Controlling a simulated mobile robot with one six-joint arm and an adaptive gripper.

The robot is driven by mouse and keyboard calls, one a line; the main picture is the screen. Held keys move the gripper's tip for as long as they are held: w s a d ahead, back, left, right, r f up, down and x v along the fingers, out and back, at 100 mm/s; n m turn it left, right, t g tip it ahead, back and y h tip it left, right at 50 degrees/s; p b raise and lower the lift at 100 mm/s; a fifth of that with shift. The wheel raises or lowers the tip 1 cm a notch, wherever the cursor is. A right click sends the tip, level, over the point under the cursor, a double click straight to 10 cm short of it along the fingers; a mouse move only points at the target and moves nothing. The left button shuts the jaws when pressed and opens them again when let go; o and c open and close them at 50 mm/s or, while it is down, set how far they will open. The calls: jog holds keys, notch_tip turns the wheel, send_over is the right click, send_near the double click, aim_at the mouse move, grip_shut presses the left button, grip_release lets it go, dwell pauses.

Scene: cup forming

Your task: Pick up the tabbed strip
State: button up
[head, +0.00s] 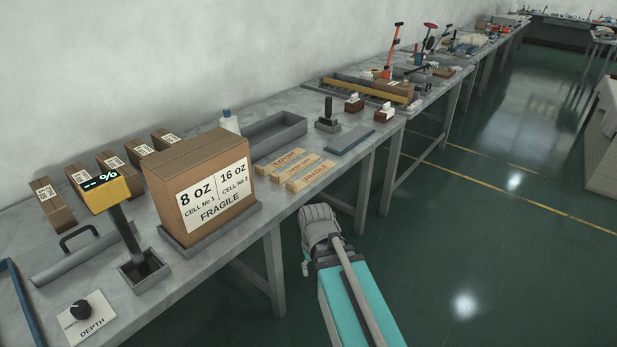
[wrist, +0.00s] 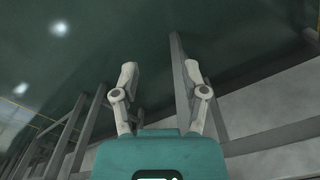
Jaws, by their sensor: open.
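I cannot make out a tabbed strip in either view. My gripper (wrist: 160,72) is open and empty in the wrist view, its two pale fingers apart, with dark green floor and grey table legs beyond them. In the head view my arm reaches up from the bottom, beside the front edge of the grey workbench (head: 215,262).
A large carton (head: 200,180) stands on the bench. Wooden label blocks (head: 310,178), a blue-grey pad (head: 350,140) and an empty grey tray (head: 274,134) lie right of it. A yellow display (head: 104,194) stands left. The floor (head: 480,230) at right is clear.

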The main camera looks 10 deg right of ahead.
aim_at(290, 183)
jog(key=w+r+n+p, duration=0.3)
jog(key=w+r+p, duration=0.8)
jog(key=w, duration=0.3)
jog(key=w+a+r+n+p, duration=0.1)
jog(key=w+r+n+p, duration=0.2)
jog(key=w+r+p, duration=0.7)
jog(key=w+r, duration=0.1)
jog(key=w, duration=0.3)
jog(key=shift+r+n+p, duration=0.3)
jog(key=shift+n+p, duration=0.1)
jog(key=shift+f, duration=0.15)
notch_tip(290, 183, down, 8)
jog(key=b, duration=0.8)
jog(key=shift+f+b, duration=0.15)
jog(key=shift+b, duration=0.15)
jog(key=shift+f, duration=0.1)
jog(key=shift+s+d+f+b, duration=0.1)
jog(key=shift+s+f+b, duration=0.05)
jog(key=shift+f+b, duration=1.15)
jog(key=shift+s+f+b, duration=0.1)
jog(key=shift+f+b, duration=1.15)
jog(key=shift+b, duration=0.05)
jog(key=shift+c, duration=0.2)
grip_shut()
